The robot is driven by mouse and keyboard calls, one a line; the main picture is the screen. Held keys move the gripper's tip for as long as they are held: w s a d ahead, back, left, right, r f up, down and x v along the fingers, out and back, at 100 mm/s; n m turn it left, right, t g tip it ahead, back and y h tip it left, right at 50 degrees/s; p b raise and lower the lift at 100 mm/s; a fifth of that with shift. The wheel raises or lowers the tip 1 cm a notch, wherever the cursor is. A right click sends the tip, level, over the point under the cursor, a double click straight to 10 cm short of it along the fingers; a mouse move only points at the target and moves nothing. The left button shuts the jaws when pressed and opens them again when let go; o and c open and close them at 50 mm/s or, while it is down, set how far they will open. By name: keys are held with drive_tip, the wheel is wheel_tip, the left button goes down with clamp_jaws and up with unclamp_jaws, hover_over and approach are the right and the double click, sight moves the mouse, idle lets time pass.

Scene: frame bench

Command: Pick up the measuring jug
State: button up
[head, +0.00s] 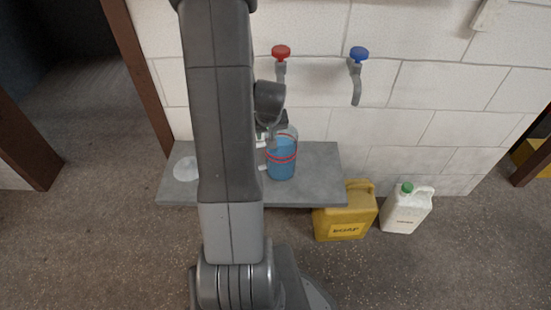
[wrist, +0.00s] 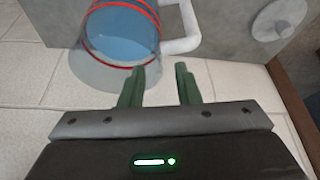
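The measuring jug (head: 282,165) stands on the grey bench (head: 318,185) in the head view. It is clear, with blue liquid and red bands. In the wrist view the jug (wrist: 118,35) is at the top left, upside down in the picture, and its white handle (wrist: 192,30) sticks out to the right. My gripper (wrist: 160,68) is open, with its two green fingers apart and nothing seen between them. The fingertips are close to the jug's rim and handle; I cannot tell whether they touch. In the head view my arm hides most of the gripper.
A white round thing (head: 185,170) lies at the bench's left; the wrist view shows it too (wrist: 280,18). Red (head: 281,53) and blue (head: 358,54) taps project from the block wall. A yellow can (head: 345,215) and white can (head: 406,212) stand on the floor at right.

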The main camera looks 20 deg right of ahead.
drive_tip(key=shift+x, duration=0.9)
clamp_jaws()
idle(0.6)
drive_tip(key=shift+r, duration=0.1)
